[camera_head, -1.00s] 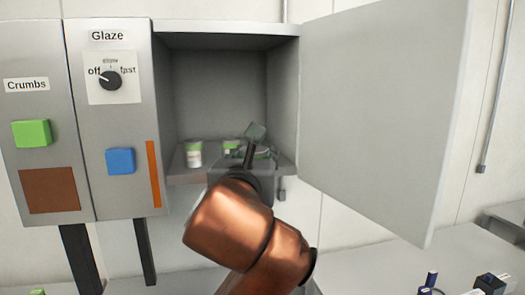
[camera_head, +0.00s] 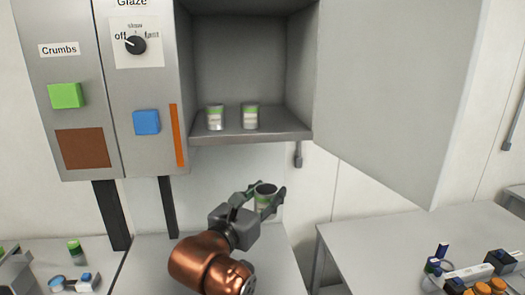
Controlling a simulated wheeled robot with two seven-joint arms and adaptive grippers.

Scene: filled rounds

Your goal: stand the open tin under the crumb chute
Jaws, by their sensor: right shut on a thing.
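The Crumbs panel (camera_head: 63,102) is on the left, with a green button (camera_head: 66,95) and a brown patch. A dark chute (camera_head: 111,214) comes down beneath it, left of the held tin and apart from it. Its lower end meets the table area in view. My left gripper is not recognisable in view.
Two similar tins (camera_head: 215,118) (camera_head: 250,117) stand on the cabinet shelf (camera_head: 270,133). The cabinet door (camera_head: 395,90) hangs open on the right. The Glaze panel (camera_head: 142,90) has a second dark chute (camera_head: 168,207). Small items clutter both lower corners. The middle table (camera_head: 145,262) has bare room.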

